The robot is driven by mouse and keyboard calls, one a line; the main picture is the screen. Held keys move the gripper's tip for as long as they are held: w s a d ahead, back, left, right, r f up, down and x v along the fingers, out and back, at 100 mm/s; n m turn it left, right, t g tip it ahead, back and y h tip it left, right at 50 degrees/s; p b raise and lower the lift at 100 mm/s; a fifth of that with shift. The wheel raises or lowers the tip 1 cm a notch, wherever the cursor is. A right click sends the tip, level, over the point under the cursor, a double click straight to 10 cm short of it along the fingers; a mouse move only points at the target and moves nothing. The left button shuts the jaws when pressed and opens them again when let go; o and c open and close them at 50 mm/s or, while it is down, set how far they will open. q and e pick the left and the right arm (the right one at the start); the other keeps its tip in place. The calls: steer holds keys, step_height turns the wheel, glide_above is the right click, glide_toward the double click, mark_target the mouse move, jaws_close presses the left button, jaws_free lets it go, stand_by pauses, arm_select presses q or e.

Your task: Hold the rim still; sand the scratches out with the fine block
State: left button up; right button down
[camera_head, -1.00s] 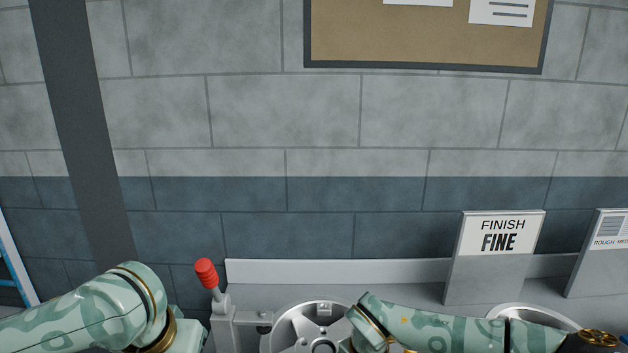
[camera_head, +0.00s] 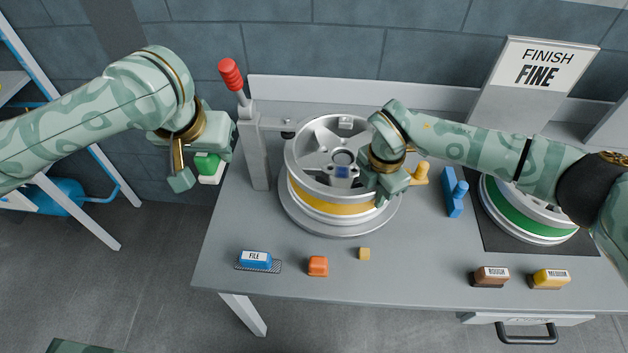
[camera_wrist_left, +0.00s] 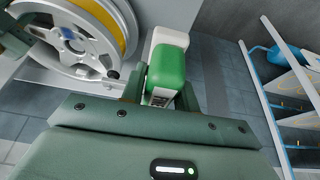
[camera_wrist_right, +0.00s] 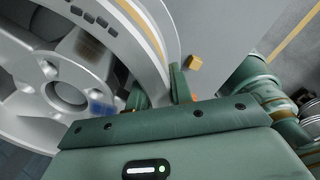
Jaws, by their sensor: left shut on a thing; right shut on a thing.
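The silver wheel rim (camera_head: 322,135) with a yellow band lies flat on a round base on the bench. My right gripper (camera_head: 380,192) is shut on the rim's near right edge; the right wrist view shows its fingers at the rim wall (camera_wrist_right: 160,60). My left gripper (camera_head: 203,163) is shut on a green-and-white block (camera_head: 207,168), held left of the bench, apart from the rim. The block also shows in the left wrist view (camera_wrist_left: 167,70); its label is unreadable. Faint grey marks (camera_wrist_right: 95,18) show on the rim in the right wrist view.
A clamp post with a red handle (camera_head: 230,74) stands left of the rim. A FILE block (camera_head: 256,259), an orange piece (camera_head: 318,266) and a small tan cube (camera_head: 364,254) lie in front. ROUGH (camera_head: 490,277) and MEDIUM (camera_head: 550,279) blocks and a green-banded wheel (camera_head: 525,215) are at right.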

arm_select(q)
steer(key=shift+r, duration=0.1)
steer(key=w+d+m+h, duration=0.2)
steer(key=w+d+m, duration=0.15)
steer(key=d, duration=0.75)
steer(key=m+g+h, duration=0.2)
steer(key=m+g, duration=0.4)
steer(key=m, duration=1.3)
glide_above(331, 191)
steer(key=a, duration=0.1)
steer(key=f, duration=0.2)
steer(key=shift+n, duration=0.25)
steer(key=shift+w+a+f, duration=0.1)
steer(key=shift+f, duration=1.85)
steer(key=shift+w+a+f, duration=0.1)
steer(key=shift+f, duration=1.85)
steer(key=shift+f, duration=0.45)
